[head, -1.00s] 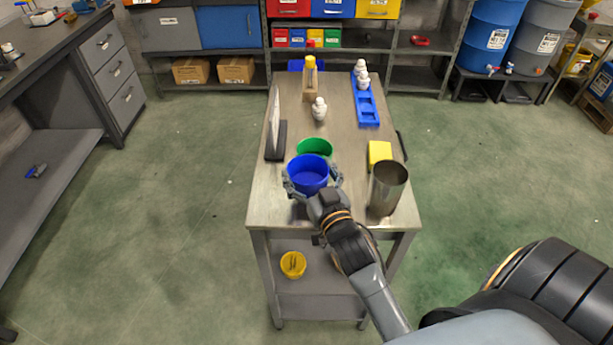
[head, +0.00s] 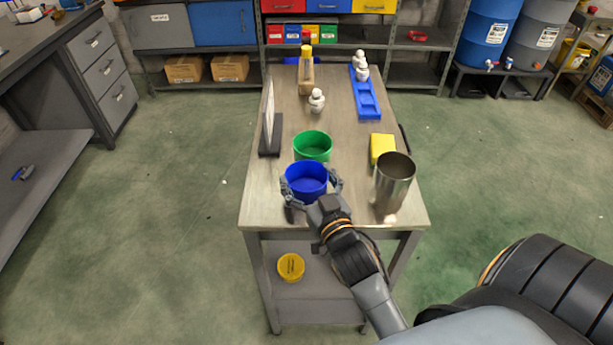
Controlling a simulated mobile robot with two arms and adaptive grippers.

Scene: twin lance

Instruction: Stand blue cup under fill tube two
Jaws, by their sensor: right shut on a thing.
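The blue cup (head: 306,183) is near the front left of the steel table in the head view. My right gripper (head: 311,190) is shut on it, with one finger on each side. The cup is upright and looks empty. I cannot tell whether its base touches the table. A green cup (head: 313,146) stands just behind it. I cannot make out any fill tubes in this view. My left gripper is not in view.
On the steel table (head: 345,150) stand a metal cylinder (head: 394,182) at front right, a yellow block (head: 382,148), a blue rack (head: 366,97) with white bottles, a lone white bottle (head: 316,101) and an upright panel (head: 269,118). Green floor is free on both sides.

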